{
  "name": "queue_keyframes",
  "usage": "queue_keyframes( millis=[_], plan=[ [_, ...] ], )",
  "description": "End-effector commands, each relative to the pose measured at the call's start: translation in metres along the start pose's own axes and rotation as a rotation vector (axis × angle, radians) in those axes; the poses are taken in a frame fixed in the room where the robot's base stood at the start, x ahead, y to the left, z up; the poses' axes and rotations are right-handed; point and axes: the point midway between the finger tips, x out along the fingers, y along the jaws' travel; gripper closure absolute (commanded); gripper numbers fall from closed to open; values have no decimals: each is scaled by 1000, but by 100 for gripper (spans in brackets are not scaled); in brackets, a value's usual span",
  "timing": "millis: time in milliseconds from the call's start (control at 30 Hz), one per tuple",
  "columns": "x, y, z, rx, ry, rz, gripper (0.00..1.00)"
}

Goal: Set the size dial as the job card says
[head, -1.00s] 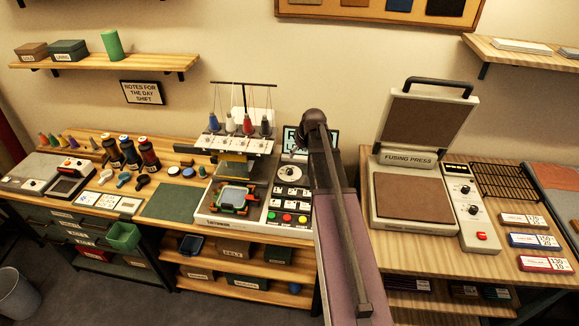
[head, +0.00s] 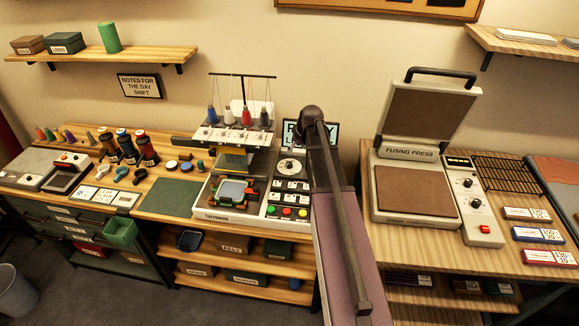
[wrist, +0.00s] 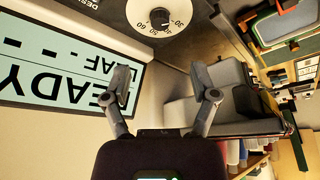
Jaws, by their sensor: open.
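The size dial (head: 291,167) is on the control panel of the embroidery machine (head: 212,216) in the head view. In the wrist view the dial (wrist: 160,18) is a white disc with a dark centre, at the top. In the head view my arm hides the gripper.
The machine's screen (wrist: 68,68) stands close to the left finger and reads READY and LEAF. Thread spools, a hoop (head: 235,190) and coloured buttons (head: 287,211) are nearby. A fusing press (head: 415,194) stands open on the right bench. A green mat (head: 168,198) lies bare.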

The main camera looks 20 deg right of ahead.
Motion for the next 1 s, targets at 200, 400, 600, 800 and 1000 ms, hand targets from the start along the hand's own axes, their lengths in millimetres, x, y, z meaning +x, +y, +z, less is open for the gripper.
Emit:
queue_keyframes(
  millis=[200,400,600,800,1000],
  plan=[
    [23,0,1,0,0,0,24],
    [40,0,1,0,0,0,24],
    [57,0,0,-1,0,0,24],
    [73,-1,0,-1,0,0,24],
    [90,-1,0,-1,0,-1,24]
  ],
)
